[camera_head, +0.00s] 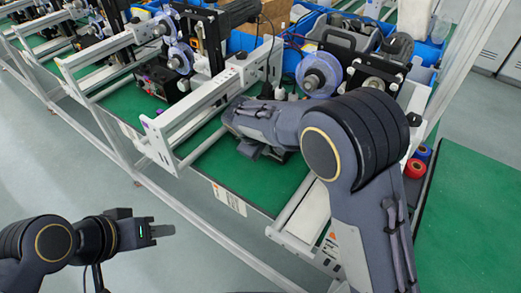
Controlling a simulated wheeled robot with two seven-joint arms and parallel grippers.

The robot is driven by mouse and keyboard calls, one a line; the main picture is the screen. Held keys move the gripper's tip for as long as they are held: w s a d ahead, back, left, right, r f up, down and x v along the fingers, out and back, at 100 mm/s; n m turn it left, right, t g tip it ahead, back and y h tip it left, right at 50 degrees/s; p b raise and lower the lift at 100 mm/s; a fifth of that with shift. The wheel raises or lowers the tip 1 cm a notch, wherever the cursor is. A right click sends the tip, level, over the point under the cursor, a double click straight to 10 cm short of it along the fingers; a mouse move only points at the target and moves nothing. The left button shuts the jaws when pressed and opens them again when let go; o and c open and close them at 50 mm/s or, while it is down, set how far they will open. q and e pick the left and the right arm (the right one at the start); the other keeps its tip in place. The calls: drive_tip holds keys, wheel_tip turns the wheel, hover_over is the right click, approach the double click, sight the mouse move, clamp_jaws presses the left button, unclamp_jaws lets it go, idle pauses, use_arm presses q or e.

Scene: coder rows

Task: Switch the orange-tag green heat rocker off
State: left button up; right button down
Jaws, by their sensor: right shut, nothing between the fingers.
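I cannot make out the green heat rocker in the head view. It is too small to see or hidden behind my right arm. My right gripper (250,150) is shut and empty, low over the green bench top in the middle coder station, partly covered by its own wrist. A dark machine part lies right by it; I cannot tell whether they touch. A white label with an orange part (222,193) is on the bench's front edge below this station. My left gripper (162,231) is over the floor at lower left, clear of the bench; its fingers show edge-on.
White rails (205,100) frame each station. A black coder box (160,78) stands in the station to the left. Film reels (319,74) and blue bins (302,22) are behind. Red and blue rolls (415,168) sit at right. Grey floor (90,165) is free in front.

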drive_tip(key=w+d+r+g+p, duration=0.1)
drive_tip(key=p, duration=0.2)
drive_tip(key=shift+y, duration=0.4)
drive_tip(key=shift+a+f, duration=0.1)
drive_tip(key=shift+f, duration=0.2)
drive_tip(key=shift+r, duration=0.1)
drive_tip(key=shift+r+p, duration=0.35)
drive_tip(key=shift+r, duration=0.4)
drive_tip(key=shift+a, duration=0.1)
